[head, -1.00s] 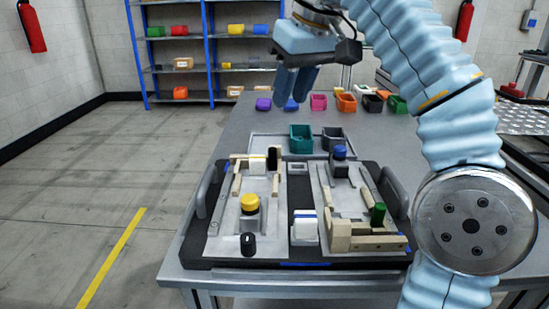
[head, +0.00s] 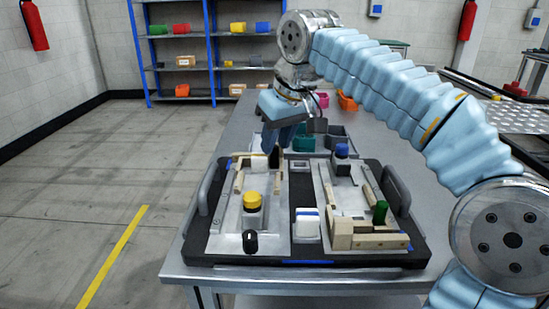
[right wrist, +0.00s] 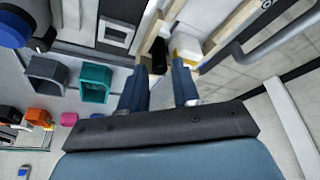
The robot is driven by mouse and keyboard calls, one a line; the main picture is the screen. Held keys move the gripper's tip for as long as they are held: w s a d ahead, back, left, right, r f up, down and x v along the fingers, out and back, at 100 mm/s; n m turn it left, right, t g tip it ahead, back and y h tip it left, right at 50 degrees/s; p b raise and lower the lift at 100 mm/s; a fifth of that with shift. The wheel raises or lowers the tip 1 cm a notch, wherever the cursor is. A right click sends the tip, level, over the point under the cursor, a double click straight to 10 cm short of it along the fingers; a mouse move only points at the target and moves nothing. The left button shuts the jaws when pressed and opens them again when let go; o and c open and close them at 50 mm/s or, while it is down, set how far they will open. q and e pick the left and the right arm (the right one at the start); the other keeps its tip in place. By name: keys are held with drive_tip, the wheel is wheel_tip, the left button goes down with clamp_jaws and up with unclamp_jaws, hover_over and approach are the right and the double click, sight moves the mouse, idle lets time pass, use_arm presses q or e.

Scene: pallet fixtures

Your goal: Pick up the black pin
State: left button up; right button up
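The black pin (head: 274,157) stands at the far end of the left fixture plate, beside a white block, partly hidden by my right gripper in the head view. My right gripper (head: 270,148) points down just above and around the pin's spot. In the right wrist view the fingers (right wrist: 161,70) are apart, and the black pin (right wrist: 158,54) shows dark in the gap, just beyond the fingertips. I cannot tell whether either finger touches it. My left gripper is in neither view.
The black-framed pallet (head: 305,256) carries a yellow-capped piece (head: 252,200), a black knob (head: 250,241), a white block (head: 307,225), a green cylinder (head: 380,212) and a blue-topped piece (head: 341,151). Wooden rails border the plates. Teal and grey bins (right wrist: 95,82) (right wrist: 46,75) stand behind.

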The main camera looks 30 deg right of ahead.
drive_tip(key=shift+c, duration=0.5)
clamp_jaws()
drive_tip(key=shift+r, duration=0.1)
